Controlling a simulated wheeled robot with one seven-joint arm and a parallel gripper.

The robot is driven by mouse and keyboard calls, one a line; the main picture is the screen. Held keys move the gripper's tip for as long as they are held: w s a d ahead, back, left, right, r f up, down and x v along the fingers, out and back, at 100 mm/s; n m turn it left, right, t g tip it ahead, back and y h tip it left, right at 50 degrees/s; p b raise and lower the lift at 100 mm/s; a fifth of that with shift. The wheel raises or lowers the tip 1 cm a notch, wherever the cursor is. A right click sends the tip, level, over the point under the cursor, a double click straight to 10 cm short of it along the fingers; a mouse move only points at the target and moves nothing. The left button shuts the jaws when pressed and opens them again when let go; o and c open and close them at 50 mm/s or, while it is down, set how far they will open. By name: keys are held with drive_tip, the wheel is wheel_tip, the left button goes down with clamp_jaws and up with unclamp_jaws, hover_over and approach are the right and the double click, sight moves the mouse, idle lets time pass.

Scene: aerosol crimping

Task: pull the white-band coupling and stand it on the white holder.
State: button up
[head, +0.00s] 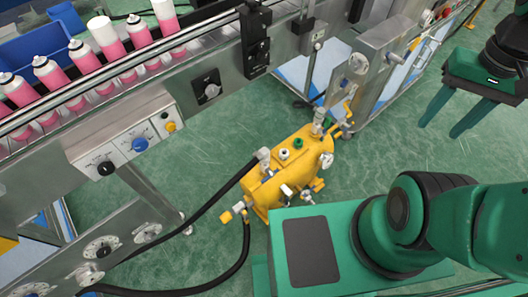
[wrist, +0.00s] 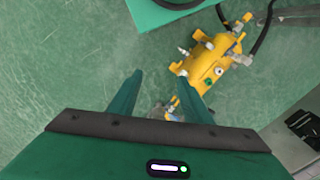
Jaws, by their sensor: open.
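The yellow unit (head: 272,190) stands on the green floor in the middle of the head view, and also shows in the wrist view (wrist: 207,58). A small white ring-like part, apparently the white holder (head: 284,154), sits on its top with nothing visible standing on it; it also shows in the wrist view (wrist: 218,71). Several grey and pale fittings stick out around the unit. Which one is the white-band coupling I cannot tell. My gripper (head: 440,128) is open and empty, right of the unit and apart from it. Its fingers point toward the unit's side in the wrist view (wrist: 160,78).
A green ring-like part (head: 298,143) sits beside the white one. Black hoses (head: 215,205) run from the unit to the left. A conveyor (head: 180,60) with pink cans stands behind. My green base is in front. Open floor (head: 395,140) lies between gripper and unit.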

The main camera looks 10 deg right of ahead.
drive_tip(key=w+a+f+n, duration=0.2)
drive_tip(key=w, duration=0.4)
drive_tip(key=w+a+f+n, duration=0.2)
drive_tip(key=w+a+f, duration=0.1)
drive_tip(key=w, duration=0.2)
drive_tip(key=n, duration=0.9)
approach(264, 151)
drive_tip(key=shift+w+d+f, duration=0.15)
drive_tip(key=shift+d+f, duration=0.2)
drive_tip(key=shift+d, duration=0.1)
drive_tip(key=shift+a+f, duration=0.35)
drive_tip(key=shift+a, duration=0.05)
drive_tip(key=shift+f, duration=4.45)
